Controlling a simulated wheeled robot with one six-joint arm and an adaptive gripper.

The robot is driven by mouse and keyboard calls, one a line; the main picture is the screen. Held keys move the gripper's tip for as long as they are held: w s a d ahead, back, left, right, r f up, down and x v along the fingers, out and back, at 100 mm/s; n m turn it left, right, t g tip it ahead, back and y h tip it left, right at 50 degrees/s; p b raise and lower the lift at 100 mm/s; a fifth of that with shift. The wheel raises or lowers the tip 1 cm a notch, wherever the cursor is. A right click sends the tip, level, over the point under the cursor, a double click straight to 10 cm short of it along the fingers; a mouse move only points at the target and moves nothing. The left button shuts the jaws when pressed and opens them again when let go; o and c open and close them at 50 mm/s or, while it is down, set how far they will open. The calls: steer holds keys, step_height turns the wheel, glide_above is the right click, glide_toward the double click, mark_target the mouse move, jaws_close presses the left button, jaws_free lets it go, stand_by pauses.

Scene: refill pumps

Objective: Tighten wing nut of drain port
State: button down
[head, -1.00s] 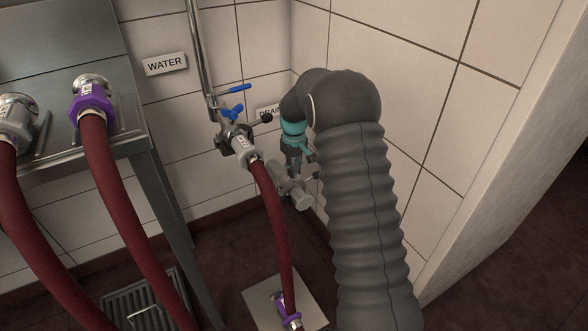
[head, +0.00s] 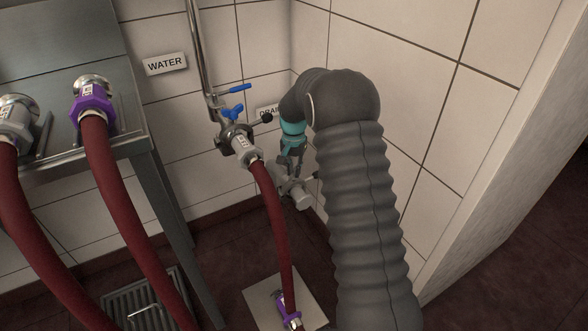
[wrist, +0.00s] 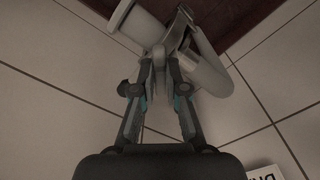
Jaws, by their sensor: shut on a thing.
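The drain port (head: 300,197) is a grey metal fitting low by the wall corner, below the partly hidden drain sign. In the wrist view its pale pipe parts (wrist: 207,72) spread beyond my fingertips. My gripper (head: 294,172) reaches down to the port from above. In the wrist view my gripper (wrist: 160,65) has its two fingers drawn together at the tips around a small grey piece, the wing nut (wrist: 159,72). The fingers cover most of the wing nut, so how tight it sits cannot be seen.
A red hose (head: 272,205) hangs from the water valve (head: 238,138) just left of my gripper. More red hoses (head: 118,215) run from the steel unit (head: 125,135) at left. The tiled wall (head: 430,100) stands close on the right. The drain sign (wrist: 262,174) shows at the wrist view's edge.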

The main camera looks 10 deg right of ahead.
steer(key=m, duration=0.3)
steer(key=shift+m, duration=2.1)
steer(key=c, duration=1.2)
jaws_free()
steer(key=shift+r, duration=0.1)
step_height(320, 180, up, 7)
steer(key=shift+r, duration=0.15)
